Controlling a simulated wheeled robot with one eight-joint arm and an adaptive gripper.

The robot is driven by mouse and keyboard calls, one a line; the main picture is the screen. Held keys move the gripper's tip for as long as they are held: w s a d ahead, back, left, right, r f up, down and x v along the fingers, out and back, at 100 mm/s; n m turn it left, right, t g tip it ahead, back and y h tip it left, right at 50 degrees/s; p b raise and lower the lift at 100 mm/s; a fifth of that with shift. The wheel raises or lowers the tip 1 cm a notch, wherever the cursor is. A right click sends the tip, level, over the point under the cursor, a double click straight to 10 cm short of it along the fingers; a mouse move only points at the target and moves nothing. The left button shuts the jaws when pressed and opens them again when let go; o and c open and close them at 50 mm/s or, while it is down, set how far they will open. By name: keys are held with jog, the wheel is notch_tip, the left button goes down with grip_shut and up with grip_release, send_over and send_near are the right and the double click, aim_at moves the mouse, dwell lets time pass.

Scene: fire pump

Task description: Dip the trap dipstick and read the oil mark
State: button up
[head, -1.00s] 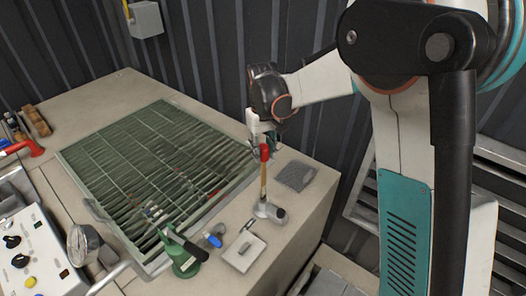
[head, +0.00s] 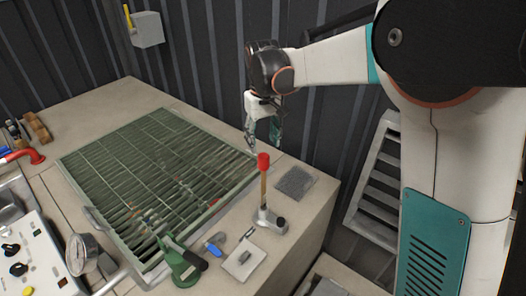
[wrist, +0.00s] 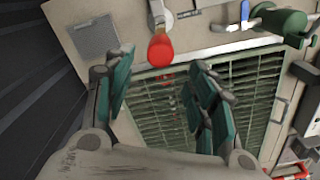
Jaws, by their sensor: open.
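A stick with a red top (head: 263,160) and a wood-coloured shaft stands upright in a grey metal fitting (head: 270,220) near the right front of the bench; it looks like the dipstick. In the wrist view its red top (wrist: 161,47) shows ahead, near the gap between the fingertips. My gripper (head: 265,143) is open and empty, above and behind the red top in the head view, and appears apart from it. The lower end of the stick is hidden in the fitting. No oil mark can be seen.
A green slatted grate (head: 160,180) fills the bench's middle. A dark mesh pad (head: 295,182), a white plate (head: 244,258), a blue-handled item (head: 214,244) and a green fitting (head: 182,268) lie around the stick. A gauge (head: 82,253) stands at left. A corrugated wall rises behind.

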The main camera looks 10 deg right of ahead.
jog(key=shift+r, duration=2.2)
jog(key=shift+s, duration=0.1)
jog(key=s+d+m+t+b, duration=0.2)
jog(key=s+d+t+b, duration=0.35)
jog(key=s, duration=0.85)
jog(key=s+d+f+t+b, duration=0.1)
jog(key=s+d+f+b, duration=0.1)
jog(key=s+f, duration=0.3)
jog(key=s+d+f+m+b, duration=0.1)
jog(key=s+d+f+b, duration=0.2)
jog(key=s+d+f, duration=0.2)
jog(key=s, duration=0.3)
jog(key=shift+d+f+m+t, duration=0.3)
jog(key=shift+f+t, duration=0.05)
jog(key=shift+c, duration=0.5)
